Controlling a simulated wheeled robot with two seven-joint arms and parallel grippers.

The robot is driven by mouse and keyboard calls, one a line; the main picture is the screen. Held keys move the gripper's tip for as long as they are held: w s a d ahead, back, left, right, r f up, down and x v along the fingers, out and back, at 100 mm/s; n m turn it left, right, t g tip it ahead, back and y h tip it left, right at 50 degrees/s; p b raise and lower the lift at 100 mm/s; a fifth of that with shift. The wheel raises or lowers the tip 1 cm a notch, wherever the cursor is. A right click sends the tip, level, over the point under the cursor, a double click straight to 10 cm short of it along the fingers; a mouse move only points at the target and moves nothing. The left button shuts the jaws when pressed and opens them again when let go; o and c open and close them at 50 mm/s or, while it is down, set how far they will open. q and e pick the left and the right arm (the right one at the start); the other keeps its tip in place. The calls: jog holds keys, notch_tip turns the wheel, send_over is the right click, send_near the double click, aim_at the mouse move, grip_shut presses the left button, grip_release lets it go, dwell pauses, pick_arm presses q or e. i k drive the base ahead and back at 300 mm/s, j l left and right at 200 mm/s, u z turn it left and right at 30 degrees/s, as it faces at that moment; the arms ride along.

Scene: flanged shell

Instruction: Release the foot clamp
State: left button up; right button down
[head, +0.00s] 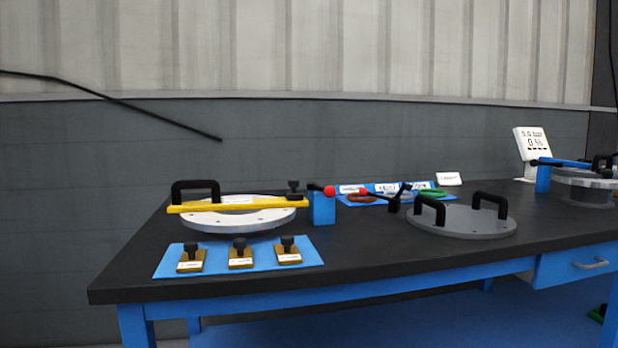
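No part is plainly marked as the foot clamp, and I cannot tell which part it is. A blue block (323,211) with a short black lever ending in a red knob (329,191) stands at the right end of a yellow bar (238,206). The bar lies across a pale flanged disc (230,220) with a black handle (195,185) behind it. A second black lever (388,199) with a red knob (363,192) is just to the right. Neither of my grippers is in view.
A grey lid (462,221) with two black handles lies mid-table. A blue mat (220,259) holds three brass pieces with black knobs. Coloured rings lie on a back mat (350,198). A gauge display (532,143) and another flanged assembly (588,179) stand right.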

aim_at(330, 191)
jog(key=i+j, duration=0.1)
jog(key=j, duration=1.1)
jog(key=i+j+z, duration=0.1)
jog(key=j, duration=1.1)
jog(key=i+j+z, duration=0.1)
jog(key=j, duration=1.1)
